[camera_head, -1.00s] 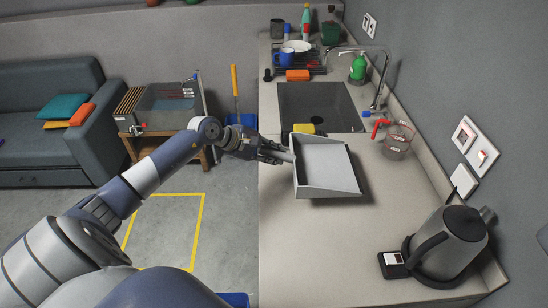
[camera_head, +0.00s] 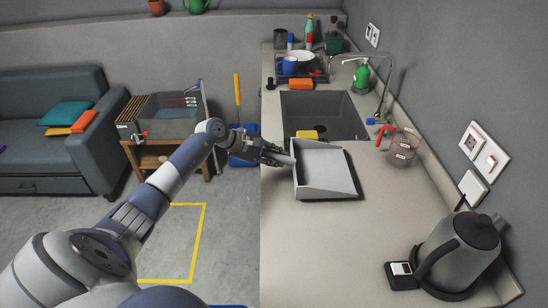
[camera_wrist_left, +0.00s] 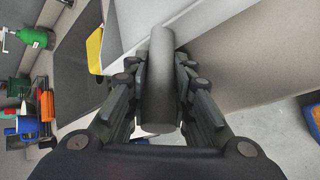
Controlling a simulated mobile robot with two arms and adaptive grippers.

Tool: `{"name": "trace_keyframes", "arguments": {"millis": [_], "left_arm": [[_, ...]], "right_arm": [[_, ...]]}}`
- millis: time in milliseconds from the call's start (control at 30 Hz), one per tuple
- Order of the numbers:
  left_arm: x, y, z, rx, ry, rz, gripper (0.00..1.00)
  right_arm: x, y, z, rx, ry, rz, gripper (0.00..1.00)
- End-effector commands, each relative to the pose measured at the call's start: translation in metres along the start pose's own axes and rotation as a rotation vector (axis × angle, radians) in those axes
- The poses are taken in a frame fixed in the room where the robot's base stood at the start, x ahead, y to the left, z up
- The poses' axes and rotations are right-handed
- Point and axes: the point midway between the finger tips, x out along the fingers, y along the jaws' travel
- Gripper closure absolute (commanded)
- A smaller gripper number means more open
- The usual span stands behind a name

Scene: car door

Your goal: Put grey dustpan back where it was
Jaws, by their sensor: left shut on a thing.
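The grey dustpan (camera_head: 324,172) is over the counter, in front of the sink, its open side to the right and its handle to the left. My left gripper (camera_head: 284,158) is shut on the handle from the left. In the left wrist view the handle (camera_wrist_left: 158,85) lies between the two fingers of the gripper (camera_wrist_left: 160,75). The head view does not clearly show whether the pan touches the counter. My right gripper is not in view.
A sink (camera_head: 325,117) with a yellow sponge (camera_head: 307,135) lies behind the dustpan. A measuring jug (camera_head: 403,146) stands to its right, and a kettle (camera_head: 461,252) is at front right. The front counter (camera_head: 320,245) is clear. A blue bucket (camera_head: 243,158) stands on the floor left of the counter.

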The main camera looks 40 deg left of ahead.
Motion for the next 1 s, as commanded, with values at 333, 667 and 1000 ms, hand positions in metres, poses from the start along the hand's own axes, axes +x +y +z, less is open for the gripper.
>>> {"name": "trace_keyframes", "arguments": {"millis": [333,667,1000], "left_arm": [[0.002,-0.001,-0.001,0.000,0.000,0.000,0.59],[0.001,0.000,0.000,0.000,0.000,0.000,0.59],[-0.044,-0.002,-0.004,0.004,0.006,0.000,0.59]], "right_arm": [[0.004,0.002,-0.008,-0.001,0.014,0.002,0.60],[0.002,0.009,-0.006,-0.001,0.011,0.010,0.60],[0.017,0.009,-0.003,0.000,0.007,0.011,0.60]]}}
